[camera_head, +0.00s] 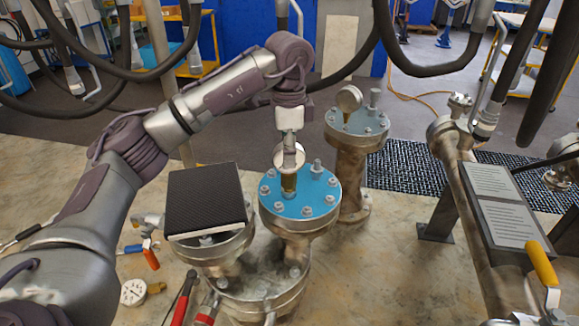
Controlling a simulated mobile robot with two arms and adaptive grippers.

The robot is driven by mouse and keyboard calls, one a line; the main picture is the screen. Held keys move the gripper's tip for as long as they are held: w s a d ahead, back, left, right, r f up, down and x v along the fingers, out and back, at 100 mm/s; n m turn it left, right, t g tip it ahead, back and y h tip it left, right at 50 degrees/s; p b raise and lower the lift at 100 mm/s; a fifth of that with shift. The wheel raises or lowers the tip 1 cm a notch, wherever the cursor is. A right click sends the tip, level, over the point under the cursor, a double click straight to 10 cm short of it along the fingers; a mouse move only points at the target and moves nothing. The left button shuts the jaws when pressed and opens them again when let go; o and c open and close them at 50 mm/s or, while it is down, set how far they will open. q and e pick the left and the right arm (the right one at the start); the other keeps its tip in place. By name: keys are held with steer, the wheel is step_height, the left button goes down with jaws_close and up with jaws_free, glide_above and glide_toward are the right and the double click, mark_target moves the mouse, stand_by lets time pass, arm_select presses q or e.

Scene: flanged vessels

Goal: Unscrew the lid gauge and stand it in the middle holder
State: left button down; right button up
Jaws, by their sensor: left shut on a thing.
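The lid gauge (289,184) stands upright at the blue lid (315,203) of the middle vessel. Its round face is partly covered by my gripper, and its brass lower part meets the lid or sits just over it; I cannot tell which. My left gripper (289,148) points straight down from above and is shut on the gauge. I cannot make out a middle holder in this view. My right gripper is not in view.
A black ribbed pad (205,198) lies on the left flange. Another gauge (349,98) stands on the grey-blue flange (357,125) behind. A loose gauge (132,292) and red-handled pliers (181,305) lie front left. A pipe with plates (492,180) stands right.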

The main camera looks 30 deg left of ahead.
arm_select(q)
steer(key=shift+r+p, duration=0.8)
steer(key=shift+r, duration=0.4)
steer(key=shift+r+p, duration=1.45)
steer(key=shift+r, duration=0.6)
steer(key=shift+f, duration=0.2)
